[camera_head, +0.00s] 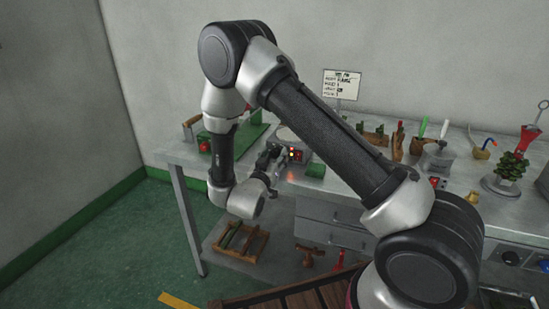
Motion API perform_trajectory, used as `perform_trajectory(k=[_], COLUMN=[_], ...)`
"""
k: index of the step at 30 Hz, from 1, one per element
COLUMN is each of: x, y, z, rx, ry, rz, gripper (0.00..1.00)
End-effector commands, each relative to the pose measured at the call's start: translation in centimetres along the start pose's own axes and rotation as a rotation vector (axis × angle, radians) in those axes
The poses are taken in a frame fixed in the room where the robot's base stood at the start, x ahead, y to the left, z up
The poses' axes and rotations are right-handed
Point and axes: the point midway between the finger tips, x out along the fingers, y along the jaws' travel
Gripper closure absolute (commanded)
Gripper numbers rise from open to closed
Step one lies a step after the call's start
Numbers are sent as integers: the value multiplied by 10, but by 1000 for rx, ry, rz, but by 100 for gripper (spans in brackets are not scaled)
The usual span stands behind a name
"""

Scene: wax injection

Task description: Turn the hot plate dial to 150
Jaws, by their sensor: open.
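The hot plate (296,154) stands on the bench, with a grey round top and a dark front panel that shows small red and yellow lights. The dial is too small to make out, and so is its setting. My gripper (274,156) is open, just left of the front panel and close to it. I cannot tell whether it touches the panel. My arm covers the right part of the hot plate.
A green block (316,170) lies at the bench's front edge, right of the panel. A green machine (247,137) stands on the left. Several tools and a wax tree (511,166) stand on the right. A sign (342,84) stands behind. A wooden rack (241,241) lies on the lower shelf.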

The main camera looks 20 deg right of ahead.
Motion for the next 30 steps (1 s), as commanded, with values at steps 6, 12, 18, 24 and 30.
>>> perform_trajectory(k=[6, 12, 18, 24, 30], x=[1, 1, 1, 1, 1], y=[0, 0, 0, -1, -1], z=[0, 0, 0, 1, 1], rx=[0, 0, 9, 198, 387], ry=[0, 0, 0, 9, 18], rz=[0, 0, 0, 2, 4], gripper=[51, 84, 97, 97, 97])
